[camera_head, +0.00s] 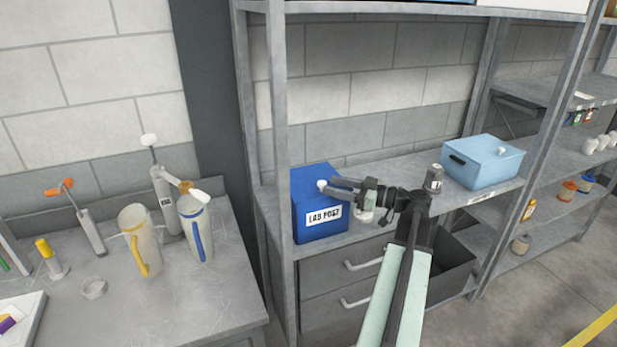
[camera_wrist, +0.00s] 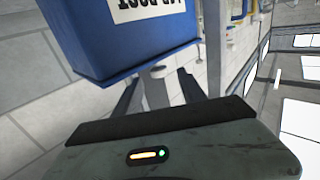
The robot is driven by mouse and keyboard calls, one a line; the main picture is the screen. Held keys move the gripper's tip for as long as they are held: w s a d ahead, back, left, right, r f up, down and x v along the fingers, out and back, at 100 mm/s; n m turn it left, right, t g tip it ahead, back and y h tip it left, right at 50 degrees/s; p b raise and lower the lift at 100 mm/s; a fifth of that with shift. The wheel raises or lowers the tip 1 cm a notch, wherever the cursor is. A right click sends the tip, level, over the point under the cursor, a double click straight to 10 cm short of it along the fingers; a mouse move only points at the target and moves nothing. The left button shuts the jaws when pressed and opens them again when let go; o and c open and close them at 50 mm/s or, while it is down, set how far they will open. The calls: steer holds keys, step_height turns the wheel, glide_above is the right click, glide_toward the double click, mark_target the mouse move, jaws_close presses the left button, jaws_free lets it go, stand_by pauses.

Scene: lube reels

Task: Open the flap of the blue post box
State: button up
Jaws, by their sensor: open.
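The blue post box (camera_head: 320,234) stands on the grey shelf, with a white "LAB POST" label on its front. A small white knob (camera_head: 322,185) sits at the upper front of the box. The flap looks closed, but its edges are hard to make out. My gripper (camera_head: 333,187) is open, its fingers pointing left at the knob from the right.
A light blue lidded bin (camera_head: 485,165) stands on the shelf at right. A dark grey canister (camera_head: 433,178) stands behind my wrist. Grey drawers (camera_head: 335,275) lie below the shelf. A shelf upright (camera_head: 280,130) rises just left of the box. A bench (camera_head: 190,300) at left holds jugs.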

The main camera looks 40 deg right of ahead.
mark_target(313, 189)
steer(key=shift+w+a+r, duration=0.1)
steer(key=shift+w+a, duration=0.2)
steer(key=shift+w, duration=0.05)
steer(key=x, duration=0.6)
steer(key=shift+w, duration=0.35)
jaws_close()
stand_by(0.8)
